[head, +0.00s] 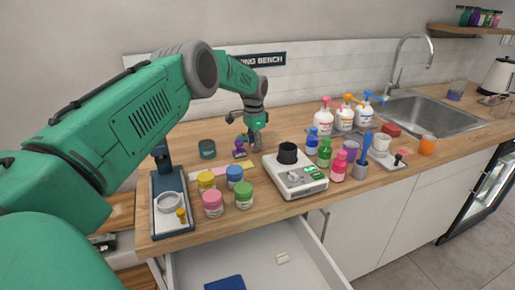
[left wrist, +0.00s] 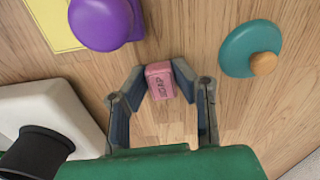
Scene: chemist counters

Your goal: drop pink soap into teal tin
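My left gripper (head: 255,147) is low over the counter behind the white scale, pointing down. I cannot tell whether the soap is clear of the wood. The soap is hidden in the head view. A dark teal tin (head: 207,149) stands left of the gripper, beyond a purple item (head: 240,151). My right gripper is not in view.
The scale (head: 295,180) with a black cup stands close to the gripper. A teal disc with a wooden knob (left wrist: 250,48) and a purple round item (left wrist: 100,22) lie near it. Several colored jars (head: 213,203) stand in front. An open drawer (head: 255,265) juts out below.

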